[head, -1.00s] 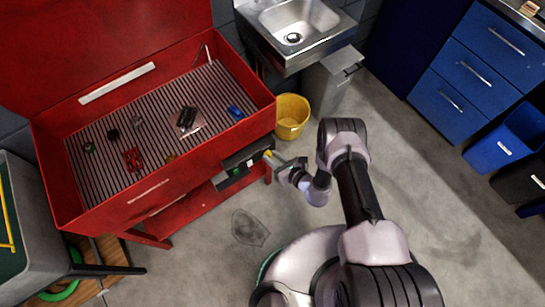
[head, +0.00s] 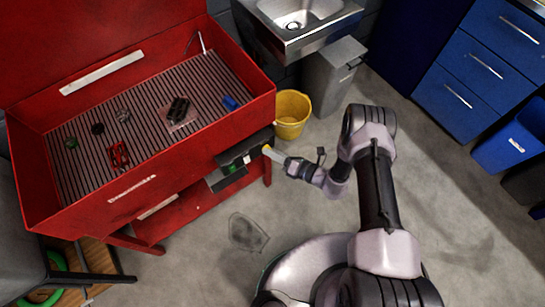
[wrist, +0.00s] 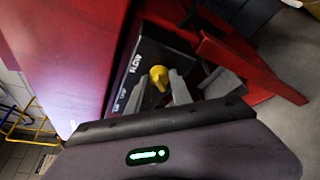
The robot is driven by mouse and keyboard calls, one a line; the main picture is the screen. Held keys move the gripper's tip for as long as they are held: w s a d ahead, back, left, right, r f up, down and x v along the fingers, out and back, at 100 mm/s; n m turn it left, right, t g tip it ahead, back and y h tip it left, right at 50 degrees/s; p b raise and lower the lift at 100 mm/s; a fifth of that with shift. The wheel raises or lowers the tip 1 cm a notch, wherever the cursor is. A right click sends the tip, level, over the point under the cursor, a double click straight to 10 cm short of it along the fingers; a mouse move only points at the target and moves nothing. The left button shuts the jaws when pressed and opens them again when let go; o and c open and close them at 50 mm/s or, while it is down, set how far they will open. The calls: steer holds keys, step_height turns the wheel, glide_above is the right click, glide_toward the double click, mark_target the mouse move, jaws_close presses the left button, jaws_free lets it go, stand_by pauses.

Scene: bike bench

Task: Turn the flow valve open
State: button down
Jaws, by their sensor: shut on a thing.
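The flow valve is a yellow knob (wrist: 158,75) on a black panel (wrist: 144,62) marked "FLOW" in the wrist view. In the head view the yellow knob (head: 267,149) shows as a small spot at the right end of the dark control box (head: 232,166) on the front of the red parts washer. My gripper (wrist: 164,92) has its two grey fingers on either side of the knob and is shut on it. In the head view my gripper (head: 274,154) reaches the box from the right. The knob's exact turn angle is hard to read.
The red washer basin (head: 150,195) holds several small parts on a ribbed floor. A yellow bucket (head: 291,115) stands behind my gripper, near the sink (head: 296,22) and a grey bin (head: 333,75). The concrete floor in front is open.

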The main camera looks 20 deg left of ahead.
steer(key=shift+f+m+y+b, duration=0.15)
steer(key=shift+m+y+b, duration=0.55)
steer(key=shift+m+b, duration=0.65)
steer(key=shift+f+m+y+b, duration=0.15)
steer(key=shift+m+y+b, duration=0.7)
steer(key=shift+m, duration=0.8)
steer(key=c, duration=1.1)
jaws_free()
steer(key=shift+c, duration=0.2)
steer(key=p+v, duration=0.3)
steer(key=v, duration=1.4)
steer(key=shift+d, duration=0.25)
